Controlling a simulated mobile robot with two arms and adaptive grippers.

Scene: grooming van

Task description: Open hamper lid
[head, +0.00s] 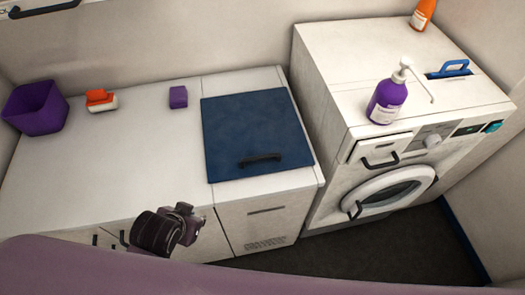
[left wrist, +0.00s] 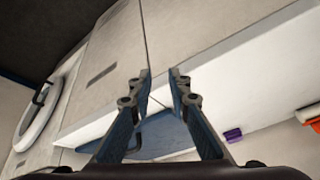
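The hamper lid (head: 255,125) is a dark blue square panel, lying flat and closed on the white counter's right end. Its black bar handle (head: 261,159) is near its front edge. The lid also shows in the left wrist view (left wrist: 166,138), partly hidden behind my fingers. My left gripper (head: 187,211) is in front of the counter, left of and nearer than the lid, apart from the handle. In the left wrist view my left gripper (left wrist: 160,74) is open, with nothing between its fingertips. My right gripper is in neither view.
A purple block (head: 178,97), an orange brush (head: 100,99) and a purple bin (head: 36,108) stand on the counter (head: 120,160). Right of it is a washing machine (head: 335,100) with a purple pump bottle (head: 388,100) on top. Dark floor (head: 350,255) is free in front.

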